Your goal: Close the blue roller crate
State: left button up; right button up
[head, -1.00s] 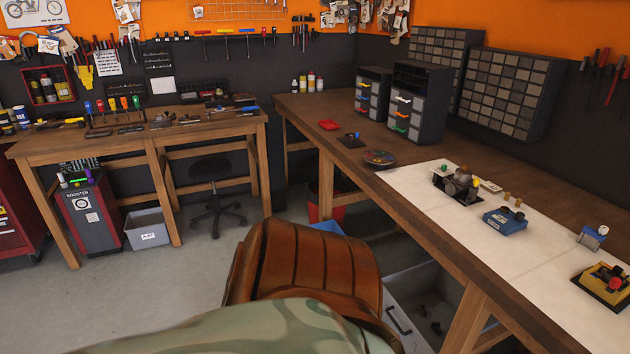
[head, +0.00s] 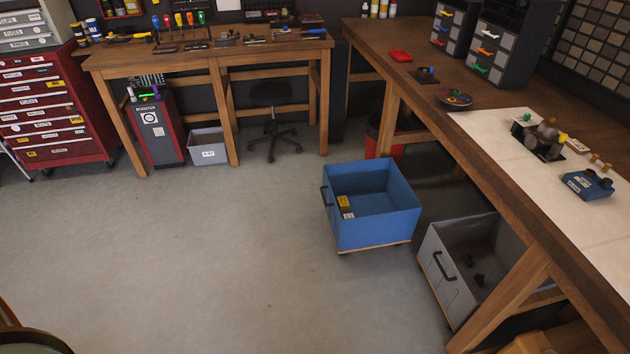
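The blue roller crate (head: 375,225) stands on the floor right of the middle in the head view, out in front of the long right-hand workbench. Neither of my grippers is in view.
A grey crate (head: 447,285) with a dark handle stands partly under the right workbench (head: 520,225). Its wooden legs stand close by. A grey bin (head: 208,150) and a black stool (head: 275,125) are at the back. The floor (head: 230,250) left of the blue crate is clear.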

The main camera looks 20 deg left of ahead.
aim_at(386, 211)
jog(key=u, duration=0.65)
jog(key=i+z, duration=0.15)
jog(key=z, duration=0.2)
jog(key=i+j+z, duration=0.1)
jog(key=z, duration=0.2)
jog(key=i+j+z, duration=0.5)
jog(key=i+j, duration=1.45)
jog(key=j, duration=0.2)
